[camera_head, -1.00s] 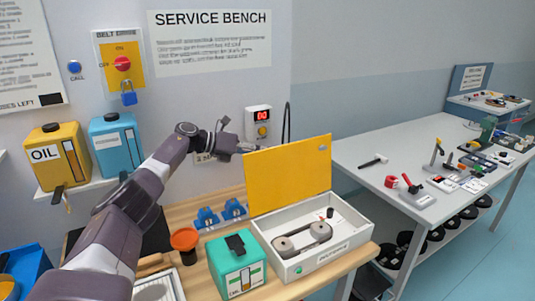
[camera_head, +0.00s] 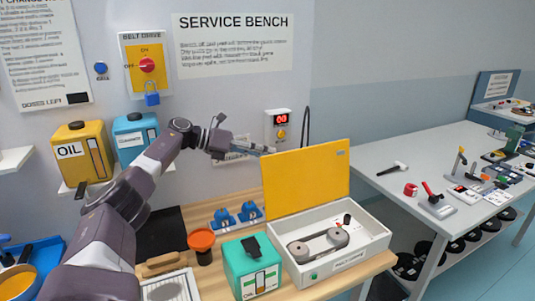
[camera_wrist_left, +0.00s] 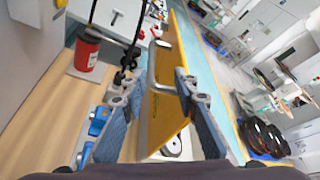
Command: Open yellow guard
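The yellow guard (camera_head: 306,180) stands raised and upright at the back of the white belt drive box (camera_head: 345,259), so the box is open. A belt over two pulleys (camera_head: 319,242) shows inside the box. My left gripper (camera_head: 268,151) is at the guard's upper left corner. In the left wrist view, the fingers of my left gripper (camera_wrist_left: 158,92) are spread, with the yellow guard (camera_wrist_left: 164,115) between them. A metal handle shows near the guard's far end. Whether a finger touches the guard is hard to tell. My right gripper is not in view.
A teal container (camera_head: 253,270) stands left of the box, with an orange-topped cup (camera_head: 202,241) and blue clamps (camera_head: 222,217) nearby. A wall unit with a red display (camera_head: 281,122) is close behind my left gripper. A grey table with tools (camera_head: 400,187) stands to the right.

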